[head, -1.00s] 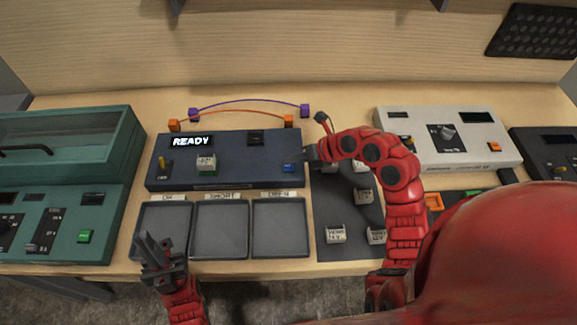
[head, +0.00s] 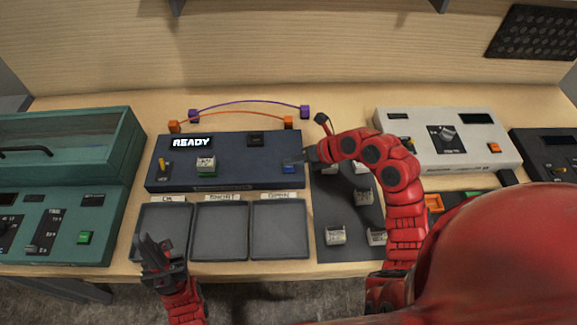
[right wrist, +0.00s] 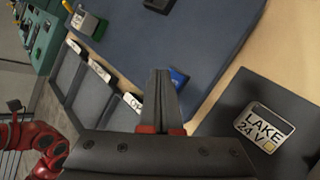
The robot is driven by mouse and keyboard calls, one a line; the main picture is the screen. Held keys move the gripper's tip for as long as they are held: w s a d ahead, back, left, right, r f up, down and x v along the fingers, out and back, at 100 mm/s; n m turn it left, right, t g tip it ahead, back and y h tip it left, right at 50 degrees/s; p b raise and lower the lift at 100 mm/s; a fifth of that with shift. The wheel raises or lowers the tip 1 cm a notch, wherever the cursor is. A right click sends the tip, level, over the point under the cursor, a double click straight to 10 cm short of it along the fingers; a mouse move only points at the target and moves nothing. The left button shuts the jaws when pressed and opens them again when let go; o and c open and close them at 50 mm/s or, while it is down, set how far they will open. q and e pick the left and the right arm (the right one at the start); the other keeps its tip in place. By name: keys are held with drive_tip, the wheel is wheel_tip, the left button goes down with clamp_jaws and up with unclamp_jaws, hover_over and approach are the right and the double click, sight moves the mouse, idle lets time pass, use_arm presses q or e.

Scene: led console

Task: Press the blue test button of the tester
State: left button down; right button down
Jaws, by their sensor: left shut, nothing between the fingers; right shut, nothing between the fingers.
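The tester (head: 225,170) is a dark blue box whose display reads READY. Its blue test button (head: 288,168) is at the right end of its top; it also shows in the right wrist view (right wrist: 179,78), partly hidden behind my fingers. A relay-like block with a white label (head: 206,163) stands on the tester. My right gripper (head: 300,160) is shut and empty, its tips just above and beside the blue button; in the right wrist view (right wrist: 160,95) I cannot tell whether they touch it. My left gripper (head: 152,250) is shut and empty in front of the left tray.
Three grey trays (head: 220,204) labelled OK, SHORT and OPEN stand before the tester. Labelled blocks (head: 335,235) lie on a dark mat (head: 330,205) at right. A teal console (head: 98,205) is at left, a white one (head: 460,153) at right. Orange and purple leads (head: 245,103) arch behind.

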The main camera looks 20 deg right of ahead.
sight(292, 169)
drive_tip(key=shift+f, duration=0.1)
idle(0.7)
drive_tip(key=shift+f+b, duration=0.35)
drive_tip(key=shift+b, duration=0.15)
drive_tip(key=shift+f+b, duration=0.45)
idle(0.5)
drive_tip(key=shift+r, duration=0.1)
drive_tip(key=shift+r+p, duration=0.4)
drive_tip(key=shift+r, duration=0.4)
drive_tip(key=shift+r+p, duration=1.3)
drive_tip(key=shift+r, duration=1.25)
drive_tip(key=shift+f, duration=0.1)
